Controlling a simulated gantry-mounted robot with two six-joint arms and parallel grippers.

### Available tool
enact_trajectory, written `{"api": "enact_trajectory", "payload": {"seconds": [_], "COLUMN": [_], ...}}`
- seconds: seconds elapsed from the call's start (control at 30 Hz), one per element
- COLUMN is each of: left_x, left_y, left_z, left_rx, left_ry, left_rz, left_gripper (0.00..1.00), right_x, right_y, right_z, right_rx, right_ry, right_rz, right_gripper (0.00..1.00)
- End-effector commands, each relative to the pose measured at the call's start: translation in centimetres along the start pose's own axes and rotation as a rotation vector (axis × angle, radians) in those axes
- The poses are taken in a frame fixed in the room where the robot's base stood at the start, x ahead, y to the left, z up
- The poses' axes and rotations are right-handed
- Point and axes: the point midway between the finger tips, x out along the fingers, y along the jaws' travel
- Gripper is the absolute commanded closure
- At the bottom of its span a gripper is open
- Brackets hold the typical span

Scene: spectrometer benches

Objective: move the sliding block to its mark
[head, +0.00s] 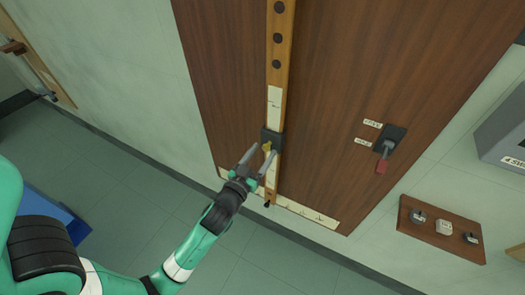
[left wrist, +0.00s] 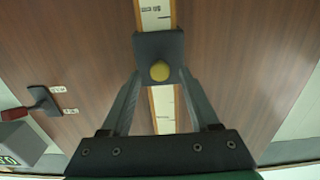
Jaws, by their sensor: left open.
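The sliding block (head: 271,137) is dark, with a yellow knob (head: 267,147), and sits on a vertical wooden rail (head: 290,50) on a brown wall panel. In the left wrist view the block (left wrist: 146,44) is straight ahead, with its round knob (left wrist: 159,71) between the fingers. My left gripper (head: 259,153) is open, its fingers on either side of the knob; I cannot tell whether they touch the block. White scale strips (head: 274,97) lie along the rail above and below the block. My right gripper is not in view.
A lever switch with a red handle (head: 381,166) is mounted right of the rail. A pale marked strip (head: 312,213) runs along the panel's lower edge.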

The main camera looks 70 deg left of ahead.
Motion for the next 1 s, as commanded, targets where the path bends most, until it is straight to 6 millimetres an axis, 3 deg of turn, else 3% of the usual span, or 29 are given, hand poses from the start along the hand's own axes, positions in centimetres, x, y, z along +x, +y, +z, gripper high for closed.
{"api": "enact_trajectory", "payload": {"seconds": [0.33,0.67,1.0], "left_x": [0.70,0.67,0.67], "left_y": [-0.01,0.00,0.00], "left_z": [0.00,0.00,-0.01], "left_rx": [0.000,0.000,0.000], "left_ry": [0.000,0.000,0.000], "left_rz": [0.000,0.000,0.000], "left_gripper": [0.40,1.00,1.00], "right_x": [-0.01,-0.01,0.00], "right_y": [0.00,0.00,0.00], "right_z": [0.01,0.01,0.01], "right_rx": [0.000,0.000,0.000], "right_ry": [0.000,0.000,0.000], "right_rz": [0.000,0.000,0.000], "right_gripper": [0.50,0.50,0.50]}}
